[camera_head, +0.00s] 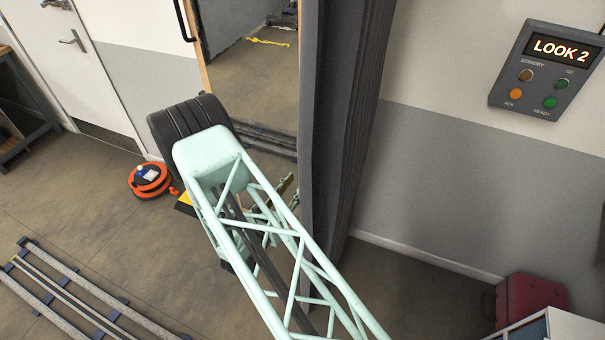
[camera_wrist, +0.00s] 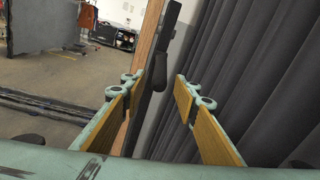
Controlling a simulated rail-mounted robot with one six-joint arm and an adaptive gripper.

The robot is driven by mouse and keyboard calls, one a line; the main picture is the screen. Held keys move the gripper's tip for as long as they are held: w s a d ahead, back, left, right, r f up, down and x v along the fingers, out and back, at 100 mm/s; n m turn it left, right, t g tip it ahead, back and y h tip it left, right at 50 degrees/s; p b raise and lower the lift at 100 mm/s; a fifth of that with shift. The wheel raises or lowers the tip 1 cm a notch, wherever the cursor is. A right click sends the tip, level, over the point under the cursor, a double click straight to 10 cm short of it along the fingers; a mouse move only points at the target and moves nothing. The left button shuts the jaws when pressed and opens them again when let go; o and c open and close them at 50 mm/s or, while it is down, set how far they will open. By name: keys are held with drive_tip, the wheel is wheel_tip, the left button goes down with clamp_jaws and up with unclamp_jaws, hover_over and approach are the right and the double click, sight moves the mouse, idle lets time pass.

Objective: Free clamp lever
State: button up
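In the wrist view my gripper (camera_wrist: 157,92) is open, with its two tan-padded fingers apart and nothing between the pads. A dark lever-like part with a rounded end (camera_wrist: 157,75) shows beyond and between the fingertips, along a dark upright strip. It looks like the clamp lever, but I cannot tell for sure. It appears apart from both fingers. In the head view my gripper is mostly hidden behind my arm; only a bit of it shows beside the curtain edge.
A wooden frame edge (camera_wrist: 148,45) stands left of the lever. A dark pleated curtain (camera_head: 345,110) hangs close on the right. An orange cable reel (camera_head: 150,180) and metal rails (camera_head: 75,295) lie on the floor. A sign panel (camera_head: 546,70) is on the wall.

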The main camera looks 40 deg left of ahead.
sight(300, 178)
drive_tip(key=shift+w+a, duration=0.25)
drive_tip(key=shift+w, duration=1)
drive_tip(key=shift+w+a, duration=0.2)
drive_tip(key=shift+w, duration=1.05)
clamp_jaws()
